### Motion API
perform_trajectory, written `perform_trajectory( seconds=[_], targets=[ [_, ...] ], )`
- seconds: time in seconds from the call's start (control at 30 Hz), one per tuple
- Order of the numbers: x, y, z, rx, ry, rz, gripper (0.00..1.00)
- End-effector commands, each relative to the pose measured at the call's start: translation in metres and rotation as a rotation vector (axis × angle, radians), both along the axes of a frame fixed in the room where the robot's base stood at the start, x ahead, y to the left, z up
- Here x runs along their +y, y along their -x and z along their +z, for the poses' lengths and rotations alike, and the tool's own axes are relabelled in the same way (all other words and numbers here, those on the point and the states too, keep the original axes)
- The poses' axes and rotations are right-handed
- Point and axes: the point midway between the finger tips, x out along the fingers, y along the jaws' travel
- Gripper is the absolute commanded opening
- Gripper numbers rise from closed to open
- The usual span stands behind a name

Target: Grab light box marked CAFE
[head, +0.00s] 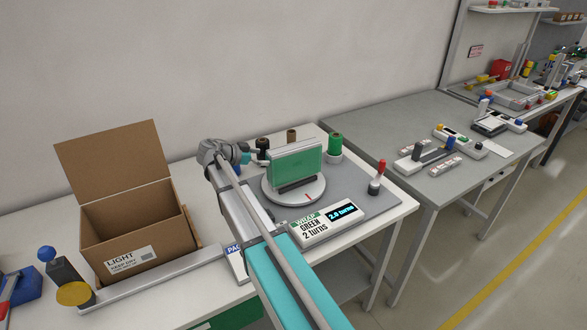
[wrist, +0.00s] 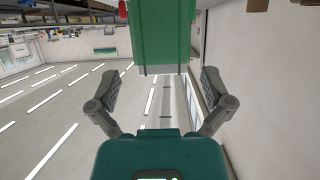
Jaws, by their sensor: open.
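A box wrapped in green (head: 296,165) stands upright on a round grey turntable (head: 281,200). No CAFE mark is readable on it from here. My gripper (head: 247,157) is just left of the box in the head view, partly hidden by my own arm. In the wrist view my gripper (wrist: 161,82) is open and empty, its two fingers spread wide. The green box (wrist: 160,35) shows straight ahead, in line with the gap between the fingers. I cannot tell if the fingertips are level with its edge.
An open cardboard carton (head: 138,235) labelled LIGHT, KEEP DRY stands left. A sign (head: 325,222) reads WRAP GREEN 2 turns, with a display showing 2.0 turns. A green spool (head: 334,144) and a red-topped post (head: 378,178) stand near the turntable. Another grey table (head: 400,125) is right.

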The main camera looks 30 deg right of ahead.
Motion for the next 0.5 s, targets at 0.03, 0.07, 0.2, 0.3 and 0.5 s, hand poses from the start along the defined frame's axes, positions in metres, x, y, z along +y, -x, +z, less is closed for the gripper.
perform_trajectory(
  seconds=[0.03,0.07,0.2,0.3,0.5],
  targets=[
    [-0.003,0.0001,-0.0021,0.0,0.0,0.0,1.0],
    [-0.0041,0.0001,-0.0024,0.0,0.0,-0.001,1.0],
    [-0.0057,0.0002,-0.0022,0.0,0.0,0.0,1.0],
    [-0.0055,0.0002,-0.0019,0.001,0.0,0.0,1.0],
    [-0.0069,0.0,-0.003,0.001,0.0,0.0,1.0]
  ],
)
